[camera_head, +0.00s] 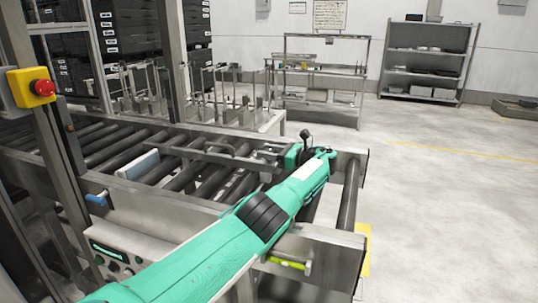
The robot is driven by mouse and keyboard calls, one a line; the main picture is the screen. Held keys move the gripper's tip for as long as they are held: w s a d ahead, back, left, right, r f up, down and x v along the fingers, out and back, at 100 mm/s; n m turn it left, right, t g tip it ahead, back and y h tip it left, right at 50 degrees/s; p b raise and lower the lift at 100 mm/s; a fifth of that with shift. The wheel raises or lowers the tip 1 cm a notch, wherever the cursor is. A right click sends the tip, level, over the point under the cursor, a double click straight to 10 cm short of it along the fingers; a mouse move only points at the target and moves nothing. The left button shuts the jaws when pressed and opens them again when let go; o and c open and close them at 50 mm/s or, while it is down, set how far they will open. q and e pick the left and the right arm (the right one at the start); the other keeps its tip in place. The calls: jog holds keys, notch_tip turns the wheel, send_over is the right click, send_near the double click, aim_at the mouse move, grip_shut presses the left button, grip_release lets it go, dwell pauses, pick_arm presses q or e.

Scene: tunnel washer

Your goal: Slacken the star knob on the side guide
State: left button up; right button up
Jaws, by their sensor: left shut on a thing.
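My left gripper (274,155) is at the far end of my teal arm, which reaches in from the lower left across the roller conveyor (108,150). It is at the right end of the metal side guide (215,157), which lies above the rollers. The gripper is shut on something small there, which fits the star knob. The knob itself is hidden by the gripper and wrist, so its turn cannot be seen. My right gripper is not in view.
A red stop button on a yellow box (31,88) is on a post at left. A blue-handled lever (97,199) and a yellow-green handle (288,263) are on the conveyor's near side. A workbench (318,85) and a shelf (428,62) stand behind. The floor at right is clear.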

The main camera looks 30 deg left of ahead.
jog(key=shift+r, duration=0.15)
pick_arm(q)
jog(key=o, duration=1)
jog(key=shift+c, duration=0.2)
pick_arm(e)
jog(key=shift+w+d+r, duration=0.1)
